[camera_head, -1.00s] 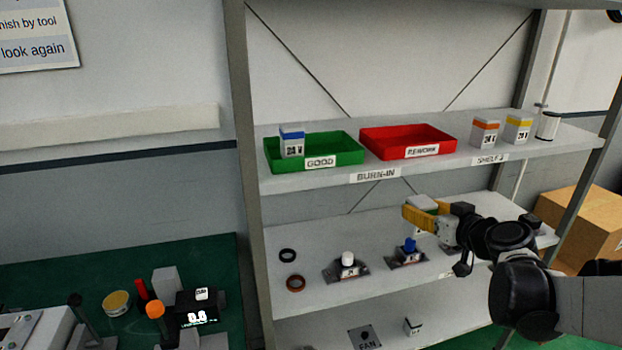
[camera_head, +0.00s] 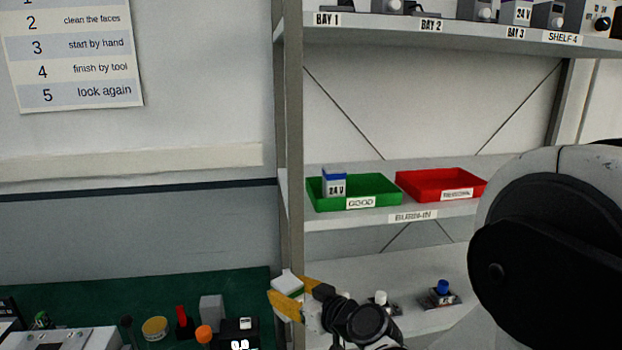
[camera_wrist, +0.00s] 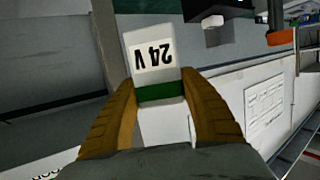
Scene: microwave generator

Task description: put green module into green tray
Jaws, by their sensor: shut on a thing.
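My gripper (camera_head: 287,298) is shut on the green module (camera_head: 287,281), a white box with a green band. In the wrist view the module (camera_wrist: 153,55) sits between the two yellow fingers, its "24 V" label upside down and the green band at the fingertips. In the head view my gripper is in front of the shelf's left post, lower than the green tray (camera_head: 384,201) and left of it. The green tray, labelled "GOOD", stands on the middle shelf and has a blue-topped 24 V module (camera_head: 334,185) at its left end.
A red tray (camera_head: 440,183) stands right of the green tray. The shelf post (camera_head: 288,130) rises just left of the trays. A fixture with a blue knob (camera_head: 441,291) sits on the lower shelf. A green bench (camera_head: 190,293) with tools is at left. My arm covers the right side.

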